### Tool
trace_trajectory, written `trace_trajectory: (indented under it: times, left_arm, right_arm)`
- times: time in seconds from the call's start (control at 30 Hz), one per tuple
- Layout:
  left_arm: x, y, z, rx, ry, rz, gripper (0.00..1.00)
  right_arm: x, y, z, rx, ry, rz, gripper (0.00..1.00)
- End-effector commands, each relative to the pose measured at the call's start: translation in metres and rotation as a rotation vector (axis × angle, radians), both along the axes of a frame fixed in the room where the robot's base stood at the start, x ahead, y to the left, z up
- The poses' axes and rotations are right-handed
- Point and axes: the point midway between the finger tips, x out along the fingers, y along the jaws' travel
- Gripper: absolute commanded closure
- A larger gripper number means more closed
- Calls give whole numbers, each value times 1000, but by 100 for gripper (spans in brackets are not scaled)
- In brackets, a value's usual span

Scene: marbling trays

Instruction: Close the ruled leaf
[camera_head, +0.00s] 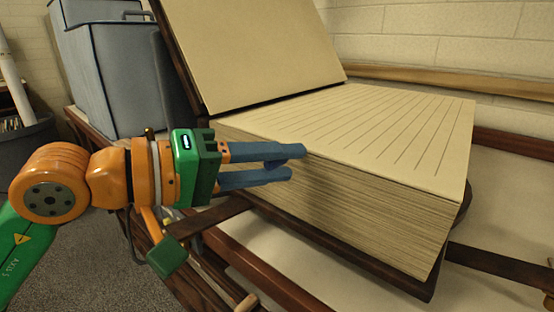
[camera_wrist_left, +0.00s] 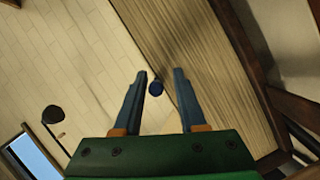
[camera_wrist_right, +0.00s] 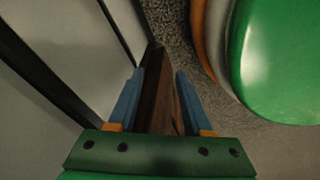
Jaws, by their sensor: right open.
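A huge open book lies on a dark wooden stand. Its ruled leaf (camera_head: 390,125) lies flat on top of the thick page block (camera_head: 350,210). A plain leaf (camera_head: 255,50) stands raised and tilted back at the left. My left gripper (camera_head: 298,160) is at the page block's near left edge, just below the ruled leaf. My right gripper (camera_wrist_right: 158,72) is open, away from the book.
A grey-blue case (camera_head: 125,75) stands behind my left arm. A wooden rail (camera_head: 450,78) runs along the brick wall behind the book. Dark crossbars (camera_head: 500,265) extend under the book. In the right wrist view a dark wooden bar (camera_wrist_right: 160,95) shows between the fingers.

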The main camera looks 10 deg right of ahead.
Motion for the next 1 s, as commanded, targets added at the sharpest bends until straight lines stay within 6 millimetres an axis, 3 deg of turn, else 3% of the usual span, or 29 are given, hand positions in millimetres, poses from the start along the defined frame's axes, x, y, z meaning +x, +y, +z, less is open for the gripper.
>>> trace_trajectory:
  times: [0.33, 0.67, 1.0]
  left_arm:
    - [-1, 3, 2, -4, -2, 1, 50]
    - [-17, 62, 12, -4, -1, 2, 50]
    - [-19, 67, 13, -3, -1, 0, 50]
  right_arm:
    - [-1, 0, -1, 0, 2, 0, 50]
    - [2, 3, -3, 4, 2, 1, 50]
    - [0, 7, -3, 9, 7, 1, 50]
